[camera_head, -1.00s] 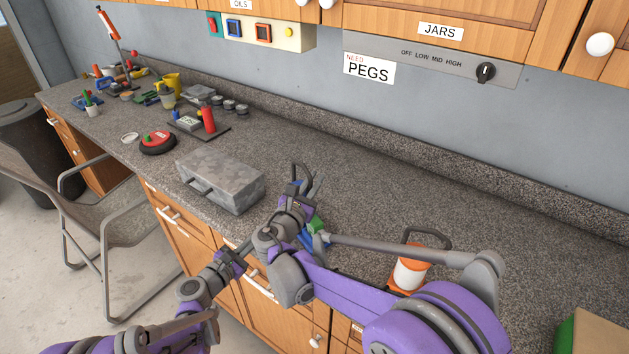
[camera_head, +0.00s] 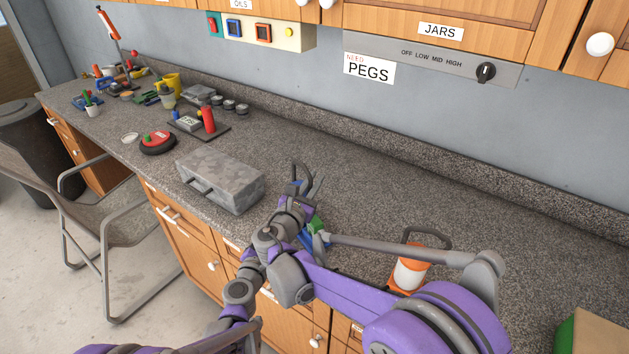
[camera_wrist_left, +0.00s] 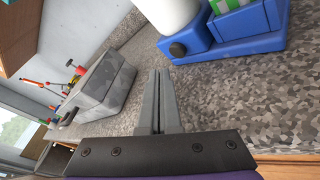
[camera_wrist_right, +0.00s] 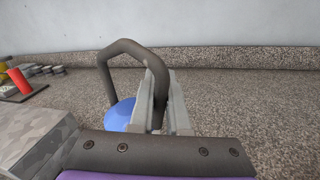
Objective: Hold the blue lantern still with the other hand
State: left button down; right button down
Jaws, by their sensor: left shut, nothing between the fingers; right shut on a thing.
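The blue lantern stands near the counter's front edge, mostly hidden behind my right arm in the head view, where part of its blue base (camera_head: 306,240) shows. In the right wrist view its blue top (camera_wrist_right: 119,115) and dark handle (camera_wrist_right: 104,72) show. My right gripper (camera_wrist_right: 166,72) is shut on that handle. In the left wrist view the lantern has a blue base (camera_wrist_left: 228,47), a dark knob, a white body and a green part. My left gripper (camera_wrist_left: 159,76) is shut and empty, its tips just short of the base. I cannot make it out in the head view.
A grey mottled box (camera_head: 222,178) sits left of the lantern. An orange lantern (camera_head: 410,272) stands to the right, behind my right arm. Several small items crowd the counter's far left. The counter (camera_head: 400,190) behind is clear. A chair (camera_head: 95,215) stands in front.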

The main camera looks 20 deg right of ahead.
pick_arm(q)
jog(key=shift+w+d, duration=0.2)
jog(key=shift+d, duration=0.7)
jog(key=shift+d, duration=0.1)
dwell(1.3)
jog(key=shift+w+d, duration=0.1)
jog(key=shift+d, duration=0.35)
dwell(0.3)
jog(key=shift+a, duration=0.55)
jog(key=shift+s+a, duration=0.25)
jog(key=shift+a, duration=0.75)
jog(key=shift+s+a, duration=0.3)
jog(key=shift+a, duration=0.65)
jog(key=shift+s+a, duration=0.25)
jog(key=shift+a, duration=0.75)
